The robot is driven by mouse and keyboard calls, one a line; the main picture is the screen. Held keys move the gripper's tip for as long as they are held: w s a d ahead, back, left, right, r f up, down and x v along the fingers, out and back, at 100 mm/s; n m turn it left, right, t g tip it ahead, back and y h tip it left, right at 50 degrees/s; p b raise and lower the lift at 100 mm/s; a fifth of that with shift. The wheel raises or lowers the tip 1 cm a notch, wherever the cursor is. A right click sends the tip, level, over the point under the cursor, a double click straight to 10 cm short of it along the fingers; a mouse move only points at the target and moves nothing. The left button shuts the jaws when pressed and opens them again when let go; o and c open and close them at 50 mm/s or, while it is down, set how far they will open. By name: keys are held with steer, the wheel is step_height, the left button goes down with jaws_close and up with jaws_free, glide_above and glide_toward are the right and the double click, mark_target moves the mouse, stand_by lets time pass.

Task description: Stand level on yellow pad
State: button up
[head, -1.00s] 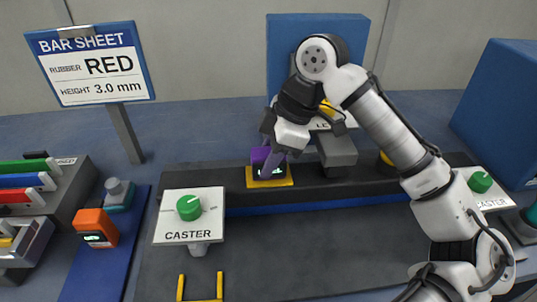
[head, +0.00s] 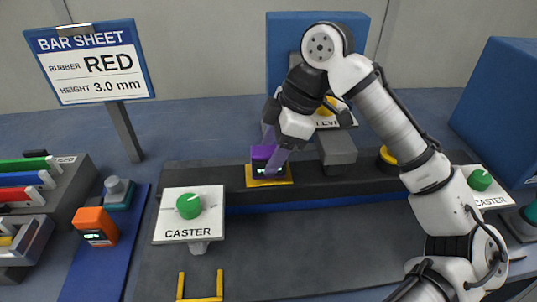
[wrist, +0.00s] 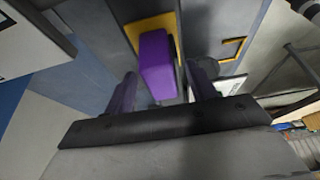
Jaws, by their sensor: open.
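The level is a small purple block (head: 263,153) with a dark display face. It stands on the yellow pad (head: 270,181) on the dark raised beam. In the wrist view the purple block (wrist: 157,63) lies between and beyond the two fingers, with a strip of the yellow pad (wrist: 148,22) beside it. My gripper (head: 272,148) is open at the block, with its fingers just above and around its upper part. In the wrist view the fingers (wrist: 160,92) stand apart with gaps on both sides of the block.
A caster panel with a green knob (head: 189,207) stands in front left. A grey block (head: 337,152) sits right of the pad on the beam. An orange device (head: 96,226) rests on the blue mat at left. Coloured bars (head: 24,180) lie in a rack, and a sign (head: 92,64) reads RED, 3.0 mm.

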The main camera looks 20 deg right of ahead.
steer(key=v, duration=1.2)
steer(key=shift+p, duration=0.4)
steer(key=shift+s, duration=0.15)
